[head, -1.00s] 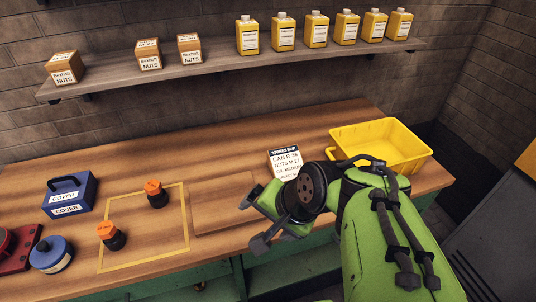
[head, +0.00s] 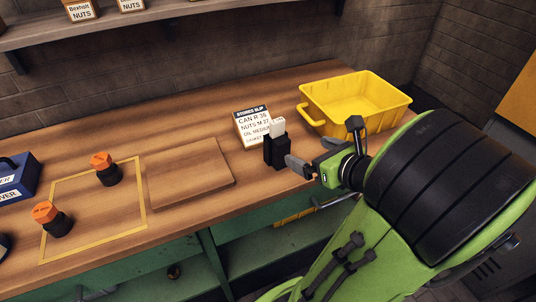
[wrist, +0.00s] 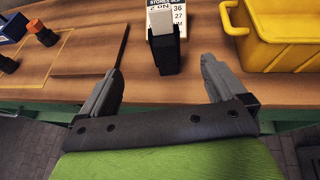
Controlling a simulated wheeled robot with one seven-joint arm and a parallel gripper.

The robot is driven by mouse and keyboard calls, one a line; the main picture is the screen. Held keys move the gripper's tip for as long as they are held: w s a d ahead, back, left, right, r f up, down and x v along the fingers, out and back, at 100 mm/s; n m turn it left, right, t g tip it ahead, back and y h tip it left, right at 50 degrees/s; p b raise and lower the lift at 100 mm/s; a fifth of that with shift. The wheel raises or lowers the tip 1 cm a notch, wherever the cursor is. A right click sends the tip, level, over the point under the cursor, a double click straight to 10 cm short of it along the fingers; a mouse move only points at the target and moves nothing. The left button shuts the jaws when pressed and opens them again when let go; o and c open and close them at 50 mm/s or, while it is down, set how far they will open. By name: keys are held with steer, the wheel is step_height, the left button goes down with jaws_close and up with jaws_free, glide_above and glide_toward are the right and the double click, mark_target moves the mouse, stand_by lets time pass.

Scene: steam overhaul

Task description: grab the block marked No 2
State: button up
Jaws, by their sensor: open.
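A pale block (head: 277,127) stands upright in a black holder (head: 278,152) near the front of the wooden bench. In the wrist view the block (wrist: 162,22) carries a small marking that looks like No 2, upside down. The holder (wrist: 167,55) is ahead of my gripper (wrist: 165,68), between the lines of its two fingers. My gripper (head: 322,145) is open and empty, just right of the holder in the head view. The block's lower part is hidden inside the holder.
A stores slip card (head: 252,125) stands right behind the holder. A yellow bin (head: 355,120) is at the back right. A wooden board (head: 190,175) and two orange-topped black items (head: 104,170) lie left. A shelf (head: 60,28) runs above.

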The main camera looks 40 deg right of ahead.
steer(key=p, duration=0.4)
glide_toward(279, 135)
steer(key=w, duration=0.3)
steer(key=b+x, duration=0.1)
steer(key=x, duration=0.1)
steer(key=f+b+x, duration=0.1)
steer(key=x, duration=0.2)
steer(key=b+x, duration=0.1)
steer(key=x, duration=0.2)
steer(key=shift+s+d+f+b, duration=0.15)
steer(key=shift+s+b, duration=0.15)
steer(key=shift+b, duration=0.1)
steer(key=shift+s, duration=0.1)
steer(key=shift+c, duration=0.5)
steer(key=c, duration=1.5)
